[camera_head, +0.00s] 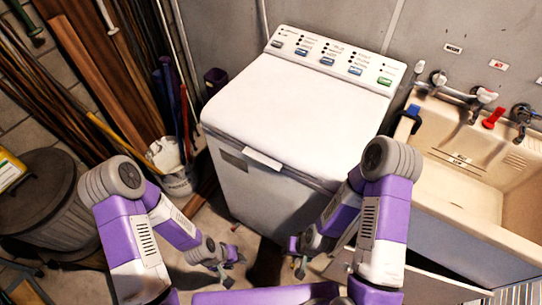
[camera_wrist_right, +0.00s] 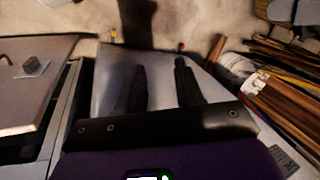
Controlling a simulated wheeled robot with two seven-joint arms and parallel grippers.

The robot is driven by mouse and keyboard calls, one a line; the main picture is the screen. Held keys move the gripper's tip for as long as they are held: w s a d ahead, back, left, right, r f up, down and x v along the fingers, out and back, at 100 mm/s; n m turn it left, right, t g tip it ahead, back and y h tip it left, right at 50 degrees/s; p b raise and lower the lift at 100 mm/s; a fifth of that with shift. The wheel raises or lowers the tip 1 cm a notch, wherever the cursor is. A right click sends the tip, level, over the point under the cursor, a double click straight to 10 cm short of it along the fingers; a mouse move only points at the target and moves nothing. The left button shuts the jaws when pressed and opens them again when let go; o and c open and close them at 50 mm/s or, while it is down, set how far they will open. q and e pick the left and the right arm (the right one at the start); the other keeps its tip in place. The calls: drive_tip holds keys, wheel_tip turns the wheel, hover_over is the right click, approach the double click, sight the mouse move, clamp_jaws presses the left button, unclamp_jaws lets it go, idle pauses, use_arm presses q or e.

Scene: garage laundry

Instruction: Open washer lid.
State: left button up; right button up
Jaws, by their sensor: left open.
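The white washer (camera_head: 262,195) stands against the back wall in the head view. Its lid (camera_head: 290,115) lies flat and closed, with a pale handle tab (camera_head: 262,159) at the front edge. My left gripper (camera_head: 232,265) is open, low in front of the washer and below the handle, apart from it. My right gripper (camera_head: 299,262) is also low in front of the washer, to the right of the left one and partly hidden by its arm. In the right wrist view, the two dark fingers of the right gripper (camera_wrist_right: 160,75) are apart with nothing held between them.
A beige sink (camera_head: 440,175) with taps is right of the washer. An open panel with a knob (camera_wrist_right: 32,66) shows in the right wrist view. A bucket (camera_head: 176,180), planks and a lidded bin (camera_head: 45,200) stand left. Bare floor lies before the washer.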

drive_tip(key=w+a+r+n+t+h+b, duration=0.2)
drive_tip(key=w+r+n+t, duration=0.15)
drive_tip(key=w, duration=0.35)
drive_tip(key=w+a+r+n+t+h+b, duration=0.1)
drive_tip(key=w+a+r+n+t+h, duration=0.15)
drive_tip(key=w+n+t, duration=0.35)
drive_tip(key=w+a+r+n+t+h+b, duration=0.1)
drive_tip(key=a+r+n+t+h, duration=0.2)
drive_tip(key=r, duration=0.5)
drive_tip(key=a+r+n+t+h+b, duration=0.1)
drive_tip(key=a+r+n+t+b, duration=0.2)
drive_tip(key=r, duration=0.5)
drive_tip(key=w+d+n, duration=0.1)
drive_tip(key=w+d, duration=0.1)
drive_tip(key=w, duration=0.5)
drive_tip(key=shift+w+t, duration=0.25)
drive_tip(key=shift+t, duration=0.1)
drive_tip(key=shift+n, duration=0.25)
clamp_jaws()
